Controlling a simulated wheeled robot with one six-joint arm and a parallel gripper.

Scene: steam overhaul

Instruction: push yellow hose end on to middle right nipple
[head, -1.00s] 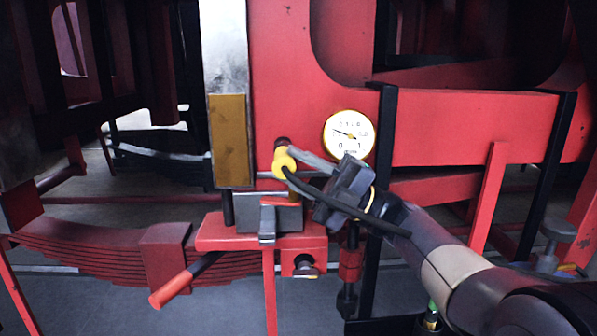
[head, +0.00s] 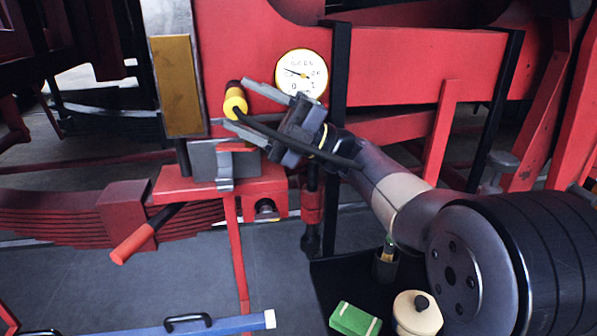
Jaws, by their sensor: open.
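The yellow hose end (head: 235,104) sits against the red frame, left of the round gauge, with its black hose (head: 285,142) trailing right across my gripper. A dark reddish-brown stub (head: 233,85) shows just above and behind the hose end, in line with it. The two look to be touching, but I cannot tell how far the hose end sits over a nipple. My gripper (head: 238,105) is open, with one finger above right of the hose end and the other below it. The fingers look clear of it. No other nipple shows clearly.
The gauge (head: 301,75) is close above my gripper. A grey vice-like block (head: 210,160) on a red bracket is just below. A black tray (head: 330,290) holds a green block (head: 355,319) and a cream lidded pot (head: 417,312). A blue bar (head: 225,325) lies at lower left.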

